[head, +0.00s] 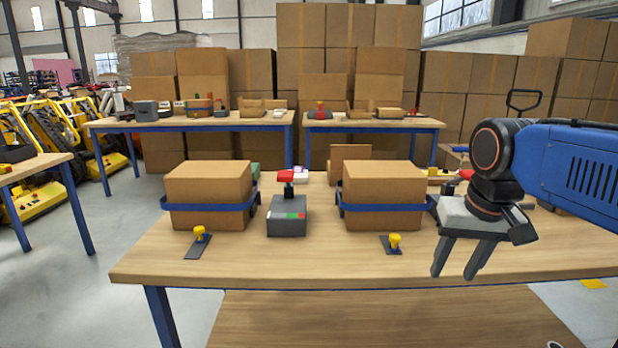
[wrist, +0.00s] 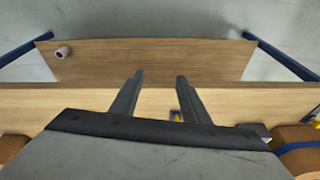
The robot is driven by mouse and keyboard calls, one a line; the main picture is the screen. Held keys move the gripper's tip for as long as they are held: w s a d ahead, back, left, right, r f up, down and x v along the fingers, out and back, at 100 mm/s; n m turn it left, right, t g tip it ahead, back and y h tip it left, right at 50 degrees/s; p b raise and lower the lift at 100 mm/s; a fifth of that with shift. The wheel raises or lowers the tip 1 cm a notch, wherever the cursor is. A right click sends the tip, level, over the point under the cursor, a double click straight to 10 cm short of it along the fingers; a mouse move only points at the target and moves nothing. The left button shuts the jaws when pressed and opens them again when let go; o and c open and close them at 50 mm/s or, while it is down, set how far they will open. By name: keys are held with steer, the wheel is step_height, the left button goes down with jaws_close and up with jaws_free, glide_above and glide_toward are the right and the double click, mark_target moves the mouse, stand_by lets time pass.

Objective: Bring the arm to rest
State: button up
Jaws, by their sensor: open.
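My gripper (head: 458,257) hangs from my blue arm at the right of the head view, over the right part of the wooden table (head: 330,263). Its two dark fingers point down, apart and with nothing between them. In the wrist view my gripper (wrist: 157,80) also shows two separated fingers above the table's edge. It is right of the right cardboard box and looks clear of it, though the exact gap cannot be told.
Two cardboard boxes, left (head: 208,190) and right (head: 383,190), sit in blue carriers. A grey device with a red top (head: 287,216) stands between them. Yellow-knobbed plates lie left (head: 198,244) and right (head: 392,245). The table's front left is bare.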

steer(key=s+d+f+n+t, duration=0.1)
steer(key=s+f, duration=0.9)
steer(key=f, duration=0.2)
steer(key=shift+d+f+n+t, duration=0.3)
steer(key=shift+t, duration=0.1)
steer(key=shift+c, duration=0.4)
stand_by(1.3)
